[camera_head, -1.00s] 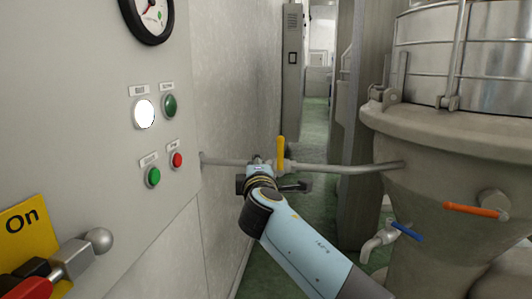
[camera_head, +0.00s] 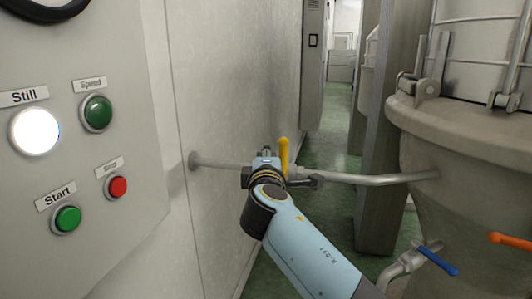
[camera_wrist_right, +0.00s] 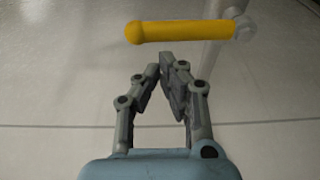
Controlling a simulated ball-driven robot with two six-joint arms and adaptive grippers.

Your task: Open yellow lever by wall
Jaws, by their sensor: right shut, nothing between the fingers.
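The yellow lever (camera_head: 283,155) stands upright on a thin pipe (camera_head: 350,179) that runs from the wall to the metal tank. In the right wrist view the lever (camera_wrist_right: 185,31) lies across the picture, just beyond the fingertips, with its pivot end at the right. My right gripper (camera_wrist_right: 160,72) is shut and empty, its fingertips pointing towards the lever with a small gap in the picture. In the head view my right arm reaches up to the pipe beside the lever and its wrist hides the fingers. My left gripper is not in view.
A wall panel with a lit white button (camera_head: 35,131), a green start button (camera_head: 67,219) and a red stop button (camera_head: 117,187) is close on the left. The large tank (camera_head: 470,140) stands at right, with a blue-handled tap (camera_head: 437,260). A green-floored passage (camera_head: 335,120) lies behind.

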